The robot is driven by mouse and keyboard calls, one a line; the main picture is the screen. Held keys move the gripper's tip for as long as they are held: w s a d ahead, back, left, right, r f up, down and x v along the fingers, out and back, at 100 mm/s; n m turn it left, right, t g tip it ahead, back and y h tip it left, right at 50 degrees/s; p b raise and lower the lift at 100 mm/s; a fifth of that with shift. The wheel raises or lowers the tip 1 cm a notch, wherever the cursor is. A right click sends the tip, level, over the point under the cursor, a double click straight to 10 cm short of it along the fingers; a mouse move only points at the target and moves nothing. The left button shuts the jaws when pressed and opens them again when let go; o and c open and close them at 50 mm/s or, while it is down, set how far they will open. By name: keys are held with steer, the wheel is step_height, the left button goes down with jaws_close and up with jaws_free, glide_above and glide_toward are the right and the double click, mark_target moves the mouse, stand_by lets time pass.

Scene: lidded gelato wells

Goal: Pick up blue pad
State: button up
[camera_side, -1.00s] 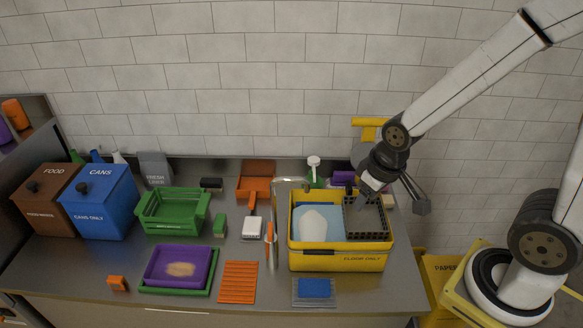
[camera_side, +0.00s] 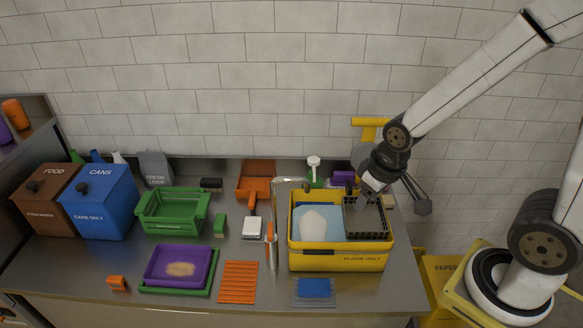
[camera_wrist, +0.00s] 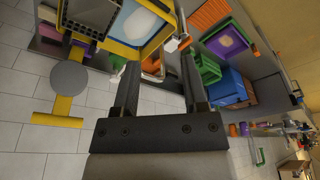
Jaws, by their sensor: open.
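The blue pad (camera_side: 315,287) lies flat on a grey ribbed mat (camera_side: 314,302) at the front edge of the counter, in front of the yellow tub. My gripper (camera_side: 372,192) is above the back right part of the yellow tub, by the dark grid rack, well behind and to the right of the pad. In the wrist view my gripper (camera_wrist: 158,75) shows two dark fingers spread apart with nothing held between them. I cannot make out the blue pad in the wrist view.
The yellow tub (camera_side: 338,262) holds a light blue basin, a white lump and the dark rack (camera_side: 366,235). A faucet (camera_side: 272,215) stands at its left. An orange ribbed mat (camera_side: 238,282) and purple tray (camera_side: 158,275) lie farther left. Counter right of the pad is bare.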

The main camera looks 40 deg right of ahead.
stand_by(0.3)
steer(key=o, duration=0.6)
steer(key=d+f+m+t+y, duration=0.1)
steer(key=f+m+t+y, duration=0.1)
steer(key=f+m, duration=0.6)
steer(key=w+d+f+m+t+y, duration=0.1)
steer(key=f+m+y, duration=0.3)
steer(key=f+m, duration=0.5)
steer(key=d+f+m+t+y, duration=0.2)
steer(key=f+m, duration=0.6)
steer(key=f, duration=1.1)
steer(key=shift+w+m+t+y, duration=0.25)
steer(key=shift+m+t+y, duration=0.2)
steer(key=shift+y, duration=0.65)
steer(key=shift+s+d+f+m+t+h, duration=0.15)
steer(key=shift+f+m+t+h, duration=0.15)
steer(key=shift+f+m+t, duration=0.35)
steer(key=shift+f, duration=0.15)
